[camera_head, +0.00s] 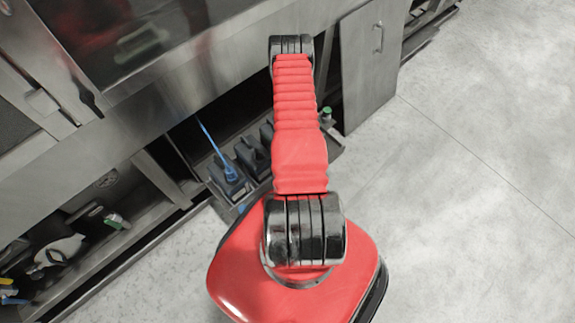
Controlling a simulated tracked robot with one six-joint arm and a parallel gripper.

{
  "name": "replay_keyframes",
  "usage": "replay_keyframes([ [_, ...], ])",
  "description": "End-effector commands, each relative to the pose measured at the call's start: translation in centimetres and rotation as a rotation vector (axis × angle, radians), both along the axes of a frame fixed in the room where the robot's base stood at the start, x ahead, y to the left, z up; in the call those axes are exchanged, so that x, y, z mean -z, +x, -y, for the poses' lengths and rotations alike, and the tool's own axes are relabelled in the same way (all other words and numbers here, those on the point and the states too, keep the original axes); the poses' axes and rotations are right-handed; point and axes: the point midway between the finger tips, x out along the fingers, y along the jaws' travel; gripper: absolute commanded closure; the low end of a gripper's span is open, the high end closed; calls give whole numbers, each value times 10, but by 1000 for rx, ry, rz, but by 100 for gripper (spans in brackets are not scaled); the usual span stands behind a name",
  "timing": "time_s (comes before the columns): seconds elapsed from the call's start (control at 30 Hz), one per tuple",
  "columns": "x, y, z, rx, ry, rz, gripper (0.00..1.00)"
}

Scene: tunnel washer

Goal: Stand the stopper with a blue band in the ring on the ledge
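I cannot make out a stopper with a blue band or a ring on a ledge in this view. A blue thin-handled tool (218,152) stands slanted in a dark holder on the low shelf, left of my red arm; I cannot tell what it is. My arm reaches away from me and up toward the machine front, ending in view at a dark ribbed joint. My gripper does not show, and what is behind the arm is hidden.
The steel machine front (205,85) runs along the upper left. A cabinet door (372,60) stands at its right. A dark tray (257,150) and a small green-topped item (327,113) sit low by the arm. A lower shelf (120,232) holds loose items. Open floor (480,190) lies right.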

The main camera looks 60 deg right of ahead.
Motion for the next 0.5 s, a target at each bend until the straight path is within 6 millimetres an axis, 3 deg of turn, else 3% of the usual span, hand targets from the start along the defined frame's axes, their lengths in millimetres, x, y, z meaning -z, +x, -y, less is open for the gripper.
replay_keyframes([
  [0.3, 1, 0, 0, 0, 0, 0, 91],
  [0.33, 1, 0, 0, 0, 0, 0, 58],
  [0.5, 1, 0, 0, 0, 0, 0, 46],
])
